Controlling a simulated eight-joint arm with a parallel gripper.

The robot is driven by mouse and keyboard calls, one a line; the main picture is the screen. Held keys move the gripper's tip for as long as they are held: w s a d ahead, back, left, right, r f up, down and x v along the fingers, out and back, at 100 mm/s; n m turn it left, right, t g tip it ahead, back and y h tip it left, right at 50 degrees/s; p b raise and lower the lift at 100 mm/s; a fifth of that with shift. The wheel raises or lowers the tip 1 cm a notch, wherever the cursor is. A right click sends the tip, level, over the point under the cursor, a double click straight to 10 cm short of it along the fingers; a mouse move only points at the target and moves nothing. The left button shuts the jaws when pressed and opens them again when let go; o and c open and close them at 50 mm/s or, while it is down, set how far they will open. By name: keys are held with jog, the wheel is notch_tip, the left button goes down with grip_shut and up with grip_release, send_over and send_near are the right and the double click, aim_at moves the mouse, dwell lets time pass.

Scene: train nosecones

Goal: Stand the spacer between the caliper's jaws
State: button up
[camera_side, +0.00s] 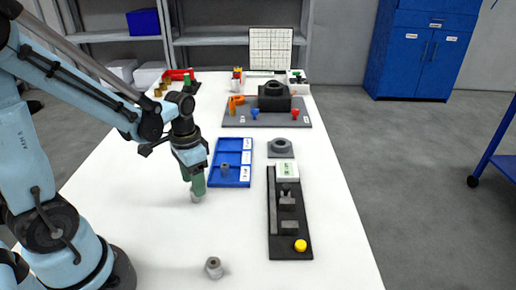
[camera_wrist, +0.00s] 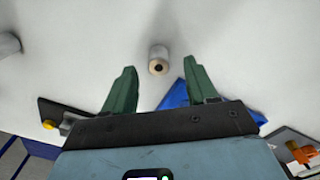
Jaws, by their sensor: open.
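My gripper (camera_side: 194,186), with green fingers, is open and points down over the white table. A small grey spacer (camera_side: 196,197) stands on the table just below the fingertips. In the wrist view this spacer (camera_wrist: 158,58) shows between and a little beyond the open fingers (camera_wrist: 160,72), with a dark hole in its end; I see no contact. The caliper (camera_side: 273,225) is a black device at the right, with grey jaw blocks (camera_side: 288,213), a yellow knob (camera_side: 300,245) and a pale green display (camera_side: 287,170). It shows partly behind a finger in the wrist view (camera_wrist: 62,108).
Another grey cylinder (camera_side: 213,267) stands near the table's front; one more sits in the blue compartment tray (camera_side: 231,143). A grey ring block (camera_side: 280,147) stands behind the caliper. A grey fixture board (camera_side: 270,119) lies farther back. The table's front left is clear.

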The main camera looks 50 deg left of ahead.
jog(key=shift+f, duration=1.55)
jog(key=shift+c, duration=0.4)
grip_shut()
